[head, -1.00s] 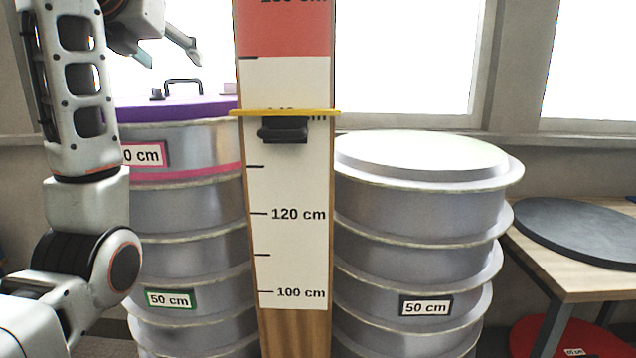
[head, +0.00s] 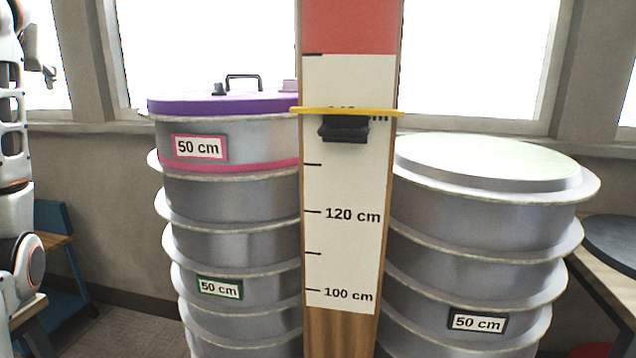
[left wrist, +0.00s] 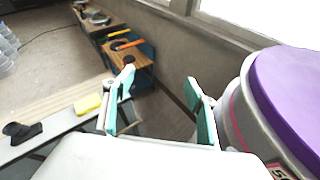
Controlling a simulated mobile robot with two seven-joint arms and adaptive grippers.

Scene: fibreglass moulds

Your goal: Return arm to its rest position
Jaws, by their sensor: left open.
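My left arm stands at the left edge of the head view. Its gripper (head: 48,75) is up in front of the window, left of the stack with the purple lid and apart from it. In the left wrist view my left gripper (left wrist: 160,105) has its two teal-padded fingers spread, with nothing between them. The purple lid (left wrist: 290,90) lies close to the right of the fingers there. My right gripper is in neither view.
A stack of grey moulds (head: 230,245) with a purple lid (head: 225,103) stands left of a measuring board (head: 345,220) with a yellow slider (head: 345,111). Another mould stack (head: 480,230) stands to the right. A blue step shelf (head: 55,230) is at the left; floor shows beside it.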

